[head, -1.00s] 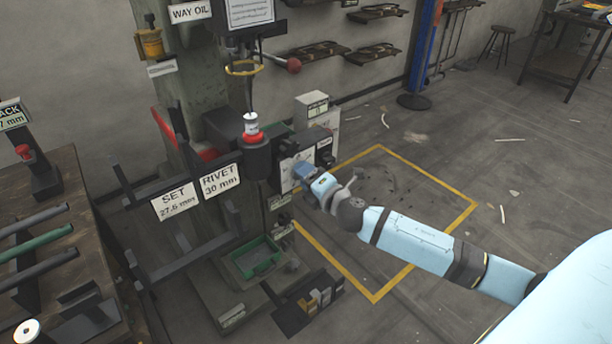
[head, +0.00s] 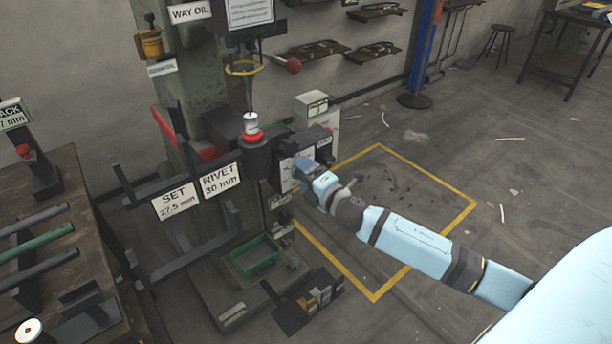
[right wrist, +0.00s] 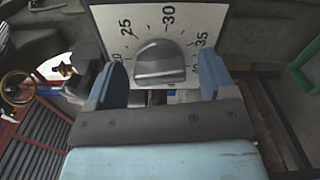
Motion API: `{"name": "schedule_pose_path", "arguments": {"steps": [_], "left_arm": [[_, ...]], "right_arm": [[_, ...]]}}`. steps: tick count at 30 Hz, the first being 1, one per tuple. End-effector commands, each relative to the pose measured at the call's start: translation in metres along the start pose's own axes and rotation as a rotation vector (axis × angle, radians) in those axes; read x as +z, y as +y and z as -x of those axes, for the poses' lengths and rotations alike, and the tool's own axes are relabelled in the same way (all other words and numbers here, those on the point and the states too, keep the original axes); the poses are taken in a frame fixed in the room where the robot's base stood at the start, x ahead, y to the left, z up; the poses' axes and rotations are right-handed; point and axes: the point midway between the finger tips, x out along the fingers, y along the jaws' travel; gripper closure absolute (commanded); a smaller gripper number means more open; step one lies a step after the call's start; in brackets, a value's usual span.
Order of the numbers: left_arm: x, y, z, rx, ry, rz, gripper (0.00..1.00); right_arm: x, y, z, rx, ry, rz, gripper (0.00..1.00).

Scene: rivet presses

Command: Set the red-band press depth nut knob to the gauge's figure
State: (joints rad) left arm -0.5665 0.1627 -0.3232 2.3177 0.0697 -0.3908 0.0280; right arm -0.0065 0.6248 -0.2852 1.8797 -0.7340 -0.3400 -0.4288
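In the right wrist view a grey knob (right wrist: 160,62) sits on a white dial plate (right wrist: 205,20) marked 25, 30 and 35. I cannot tell which figure it points to. My right gripper (right wrist: 160,76) is open, one blue finger on each side of the knob, with gaps visible. In the head view my right gripper (head: 308,168) is at the press's control panel (head: 288,172) and hides part of it. The red-band press (head: 253,137) carries signs reading SET 27.5 mm (head: 176,201) and RIVET 30 mm (head: 221,180). My left gripper is not in view.
A wooden bench (head: 75,190) at the left holds several rods and a gauge sign ending in "7 mm" (head: 13,117). A green tray (head: 256,256) lies on the press base.

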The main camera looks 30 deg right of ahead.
Motion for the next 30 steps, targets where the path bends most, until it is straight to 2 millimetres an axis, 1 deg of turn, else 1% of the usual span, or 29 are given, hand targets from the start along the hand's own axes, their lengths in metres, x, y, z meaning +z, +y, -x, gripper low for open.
{"name": "schedule_pose_path", "arguments": {"steps": [7, 11, 16, 22, 27, 30], "left_arm": [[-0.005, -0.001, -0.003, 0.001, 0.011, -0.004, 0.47], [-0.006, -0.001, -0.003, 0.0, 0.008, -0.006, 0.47], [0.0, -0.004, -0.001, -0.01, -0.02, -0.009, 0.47], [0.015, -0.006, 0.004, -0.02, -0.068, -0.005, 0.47], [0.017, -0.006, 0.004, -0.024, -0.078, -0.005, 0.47], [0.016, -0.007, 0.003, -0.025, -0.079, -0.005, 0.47]], "right_arm": [[0.0, 0.0, 0.001, 0.0, 0.0, 0.0, 0.23], [-0.001, -0.001, 0.012, -0.002, 0.001, -0.001, 0.23], [-0.001, -0.001, 0.041, -0.004, 0.0, -0.002, 0.23], [-0.001, -0.001, 0.082, -0.003, 0.0, -0.002, 0.23], [0.0, -0.001, 0.112, -0.003, -0.001, -0.001, 0.23], [-0.001, -0.001, 0.124, -0.002, 0.0, -0.002, 0.23]]}}
